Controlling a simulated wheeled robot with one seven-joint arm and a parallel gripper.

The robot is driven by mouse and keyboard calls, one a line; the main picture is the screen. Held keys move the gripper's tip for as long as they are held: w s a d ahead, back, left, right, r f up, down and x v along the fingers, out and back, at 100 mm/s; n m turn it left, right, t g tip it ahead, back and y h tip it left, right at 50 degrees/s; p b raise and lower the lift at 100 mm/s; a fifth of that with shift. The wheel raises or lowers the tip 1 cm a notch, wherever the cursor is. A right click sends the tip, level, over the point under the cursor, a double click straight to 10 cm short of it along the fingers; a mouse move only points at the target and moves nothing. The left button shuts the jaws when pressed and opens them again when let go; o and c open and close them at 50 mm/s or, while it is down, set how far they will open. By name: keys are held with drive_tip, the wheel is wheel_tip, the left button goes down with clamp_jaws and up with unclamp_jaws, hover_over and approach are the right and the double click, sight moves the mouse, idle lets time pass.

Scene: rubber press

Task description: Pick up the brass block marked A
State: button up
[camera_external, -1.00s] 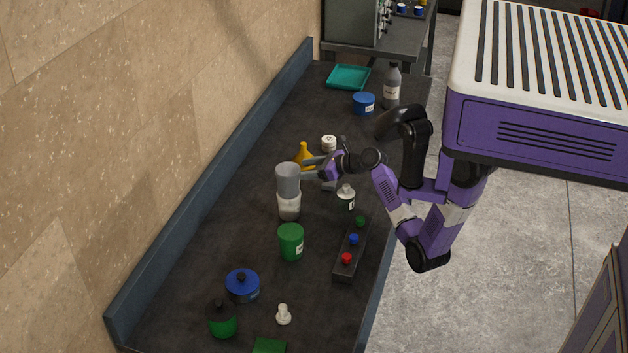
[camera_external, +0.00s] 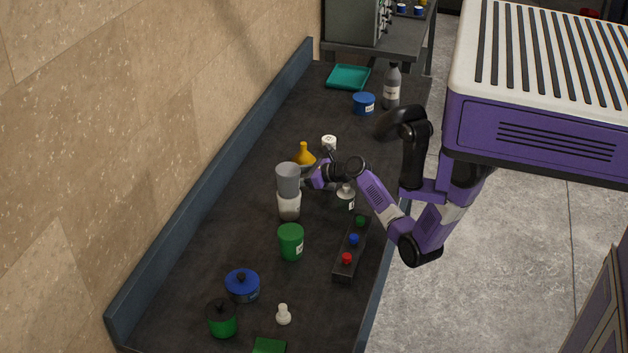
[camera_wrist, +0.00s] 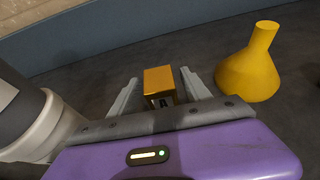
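The brass block (camera_wrist: 159,80) stands on the dark counter in the wrist view. My gripper (camera_wrist: 158,74) is open, with one grey finger on each side of the block and a visible gap on both sides. It does not hold the block. In the external view my gripper (camera_external: 312,179) is low over the counter, and its fingers and the block are hidden behind the grey and white container.
A yellow funnel (camera_wrist: 249,70) stands close right of my gripper; the grey and white container (camera_external: 289,205) is close on the left. A bottle (camera_external: 345,198) and a button box (camera_external: 344,267) are near the arm. The blue back edge (camera_external: 214,187) runs along the wall.

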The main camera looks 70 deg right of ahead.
clamp_jaws()
drive_tip(key=shift+r, duration=0.1)
